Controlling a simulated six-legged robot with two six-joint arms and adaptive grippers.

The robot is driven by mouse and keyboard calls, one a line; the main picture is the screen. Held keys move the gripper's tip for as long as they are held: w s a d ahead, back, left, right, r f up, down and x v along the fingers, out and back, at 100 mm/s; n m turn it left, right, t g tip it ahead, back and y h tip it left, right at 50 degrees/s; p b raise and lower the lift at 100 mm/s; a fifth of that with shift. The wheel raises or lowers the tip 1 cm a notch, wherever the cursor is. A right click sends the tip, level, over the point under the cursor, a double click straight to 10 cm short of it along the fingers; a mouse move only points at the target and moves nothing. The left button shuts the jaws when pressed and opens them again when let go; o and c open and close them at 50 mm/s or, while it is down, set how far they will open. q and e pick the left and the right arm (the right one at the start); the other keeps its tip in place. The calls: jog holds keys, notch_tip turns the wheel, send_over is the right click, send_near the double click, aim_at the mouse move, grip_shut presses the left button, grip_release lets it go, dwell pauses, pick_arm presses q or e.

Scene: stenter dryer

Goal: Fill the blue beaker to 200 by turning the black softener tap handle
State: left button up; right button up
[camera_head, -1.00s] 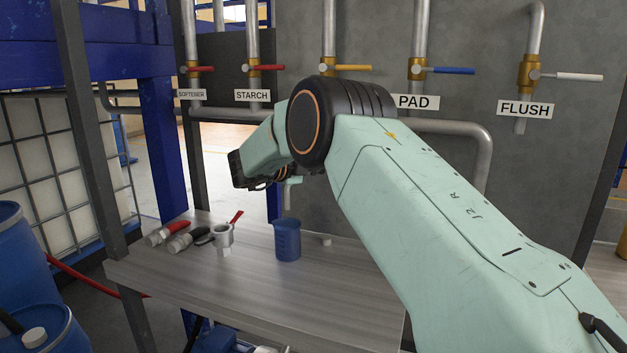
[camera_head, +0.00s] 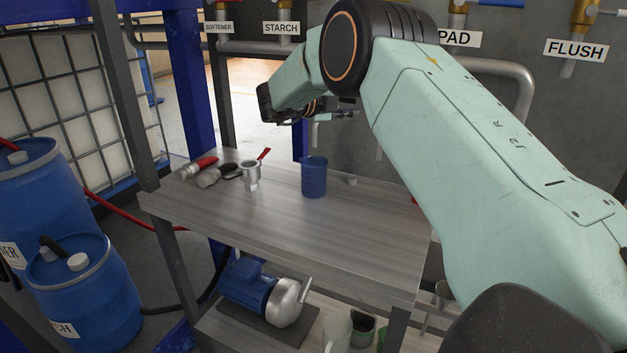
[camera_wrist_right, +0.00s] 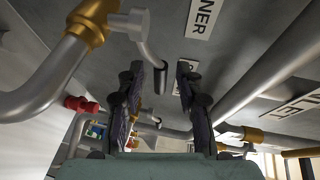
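The blue beaker (camera_head: 314,178) stands upright on the grey worktop; its contents and marks cannot be read. The SOFTENER label (camera_head: 219,27) is at the top left, with only the lower part of its brass valve (camera_head: 221,9) in view; no black handle can be made out. My right gripper (camera_head: 345,113) is above and behind the beaker, apart from it, partly hidden by my arm. In the right wrist view its two dark fingers (camera_wrist_right: 160,90) are spread with nothing between them. My left gripper is not in view.
Blue drums (camera_head: 85,295) stand at the left, and a blue pump (camera_head: 250,288) sits on the lower shelf. Pipes line the grey wall. The worktop's front is clear.

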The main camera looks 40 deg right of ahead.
jog(key=a+r, duration=0.1)
jog(key=a, duration=0.6)
jog(key=shift+s+a+r+p, duration=0.25)
jog(key=shift+s+a+p, duration=0.1)
jog(key=shift+p, duration=0.1)
jog(key=a+r, duration=0.2)
jog(key=a, duration=0.9)
jog(key=shift+s+a, duration=0.35)
jog(key=shift+a, duration=0.05)
